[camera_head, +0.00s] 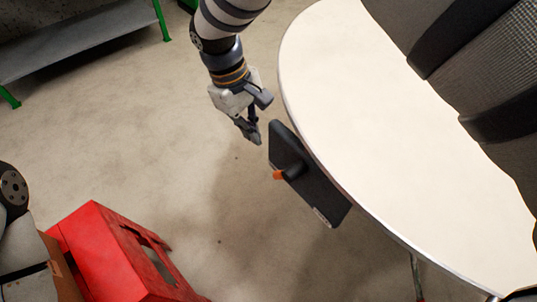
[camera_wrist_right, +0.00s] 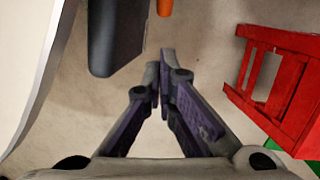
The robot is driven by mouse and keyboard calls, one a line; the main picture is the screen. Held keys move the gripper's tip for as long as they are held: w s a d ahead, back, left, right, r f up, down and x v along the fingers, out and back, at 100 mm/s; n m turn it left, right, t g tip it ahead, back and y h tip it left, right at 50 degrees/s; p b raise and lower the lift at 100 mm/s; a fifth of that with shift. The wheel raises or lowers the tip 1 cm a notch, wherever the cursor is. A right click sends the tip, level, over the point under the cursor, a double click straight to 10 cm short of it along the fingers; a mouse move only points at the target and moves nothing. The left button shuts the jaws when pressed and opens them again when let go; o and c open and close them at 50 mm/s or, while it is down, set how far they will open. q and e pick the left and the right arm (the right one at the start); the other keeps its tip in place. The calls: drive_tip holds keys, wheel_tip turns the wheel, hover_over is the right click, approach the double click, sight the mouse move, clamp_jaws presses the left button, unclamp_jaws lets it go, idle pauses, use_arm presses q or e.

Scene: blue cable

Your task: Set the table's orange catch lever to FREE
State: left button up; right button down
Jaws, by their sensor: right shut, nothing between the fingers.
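The table (camera_head: 340,100) has a pale round top. A dark catch plate (camera_head: 318,190) is at its edge, with an orange lever (camera_head: 279,175) sticking out from a dark knob on it. My right gripper (camera_head: 254,138) is shut and empty, just off the plate's upper end and apart from the lever. In the right wrist view, the shut fingertips (camera_wrist_right: 157,68) are below and right of the dark plate (camera_wrist_right: 115,40); the orange lever (camera_wrist_right: 165,7) is cut off by the top edge. I cannot read which setting the lever is on. My left gripper is out of view.
A red box-like frame (camera_head: 115,255) stands on the floor at lower left; it also shows in the right wrist view (camera_wrist_right: 285,85). A grey shelf (camera_head: 80,40) is at upper left. The floor between is clear.

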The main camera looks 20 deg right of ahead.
sight(287, 172)
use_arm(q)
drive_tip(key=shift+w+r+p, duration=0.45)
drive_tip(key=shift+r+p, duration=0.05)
use_arm(e)
drive_tip(key=s+d+f, duration=0.2)
drive_tip(key=s+f, duration=0.1)
drive_tip(key=f, duration=0.3)
drive_tip(key=shift+d+f, duration=0.25)
drive_tip(key=shift+d, duration=0.05)
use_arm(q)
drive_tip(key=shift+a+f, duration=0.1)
use_arm(e)
drive_tip(key=shift+s+d+f, duration=0.1)
